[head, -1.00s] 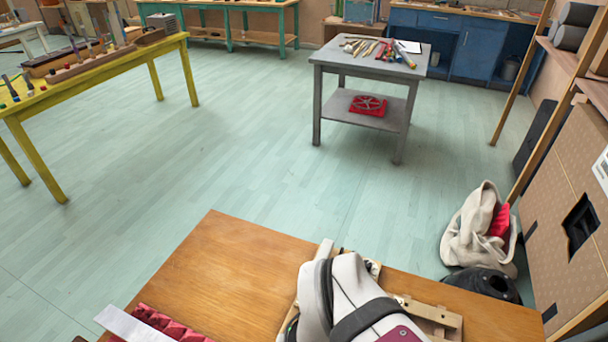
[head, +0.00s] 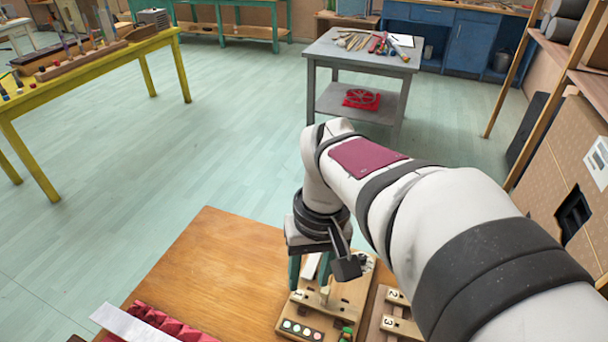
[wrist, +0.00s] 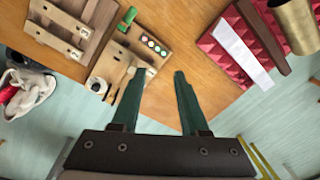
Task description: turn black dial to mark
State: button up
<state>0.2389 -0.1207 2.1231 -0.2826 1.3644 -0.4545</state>
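I cannot make out a black dial or its mark for certain. A wooden board (head: 343,298) stands on the table under my gripper, with a strip of coloured dots (head: 302,329) and a green piece (head: 346,334). The board also shows in the wrist view (wrist: 122,62). My gripper (head: 310,268) is over the board's far left part in the head view. In the wrist view my gripper (wrist: 159,73) has its teal fingers apart, with nothing between them.
A second wooden board with numbered slats (head: 394,322) lies right of the first. A red spiky pad (head: 160,325) and a white strip (head: 128,326) lie at the table's near left. The wooden table (head: 215,265) is bare left of the board. A brass cylinder (wrist: 294,24) shows in the wrist view.

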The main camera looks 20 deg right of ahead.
jog(key=w+d+f+n, duration=0.1)
jog(key=w+d+n, duration=0.1)
jog(key=w+d, duration=0.5)
jog(key=n+h, duration=0.1)
jog(key=n, duration=0.1)
send_over(363, 256)
notch_tip(363, 256, down, 5)
jog(key=shift+n, duration=0.3)
notch_tip(363, 256, down, 15)
jog(key=shift+a, duration=0.1)
jog(key=shift+f, duration=0.4)
grip_shut()
